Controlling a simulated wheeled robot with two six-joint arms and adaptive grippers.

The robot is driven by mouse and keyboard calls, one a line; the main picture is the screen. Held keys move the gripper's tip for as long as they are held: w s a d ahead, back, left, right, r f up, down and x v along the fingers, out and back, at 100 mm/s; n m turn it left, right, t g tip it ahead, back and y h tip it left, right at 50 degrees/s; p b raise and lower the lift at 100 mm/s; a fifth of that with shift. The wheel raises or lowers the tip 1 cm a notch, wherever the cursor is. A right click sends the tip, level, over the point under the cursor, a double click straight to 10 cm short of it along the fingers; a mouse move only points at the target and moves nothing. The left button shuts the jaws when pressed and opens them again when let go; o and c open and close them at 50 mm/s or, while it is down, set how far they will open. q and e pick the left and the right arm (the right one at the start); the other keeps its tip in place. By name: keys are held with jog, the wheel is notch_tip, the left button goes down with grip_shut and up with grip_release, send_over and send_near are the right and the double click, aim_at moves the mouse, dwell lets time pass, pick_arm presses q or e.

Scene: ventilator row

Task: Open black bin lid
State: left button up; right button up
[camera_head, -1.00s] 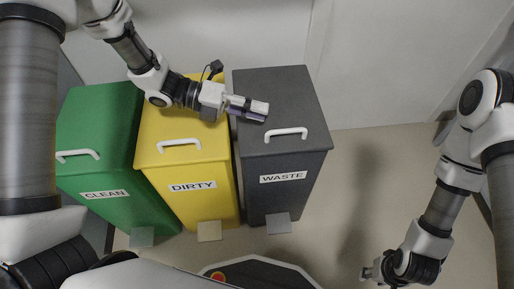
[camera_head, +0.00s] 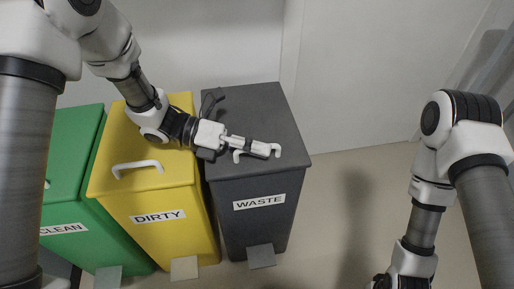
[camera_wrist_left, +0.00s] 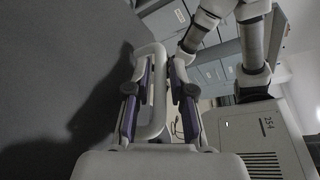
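The black bin (camera_head: 255,228), labelled WASTE, stands rightmost of the bins, and its dark lid (camera_head: 262,112) lies closed. A white handle (camera_head: 277,151) is on the lid's front part. My left gripper (camera_head: 270,150) is low over the lid at this handle, hiding much of it. In the left wrist view the open fingers (camera_wrist_left: 160,75) stand on both sides of the handle (camera_wrist_left: 157,118), with gaps visible; firm contact cannot be made out. My right arm hangs at the right, its gripper cut off by the bottom edge.
The yellow DIRTY bin (camera_head: 155,215) stands close beside the black bin, under my left arm. The green CLEAN bin (camera_head: 75,185) is farther left. A grey pedal (camera_head: 261,257) sits at the black bin's foot. A pale wall (camera_head: 350,70) is behind; floor at right is clear.

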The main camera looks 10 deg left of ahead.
pick_arm(q)
grip_shut()
jog(key=shift+r, duration=0.15)
pick_arm(e)
jog(key=shift+r, duration=0.15)
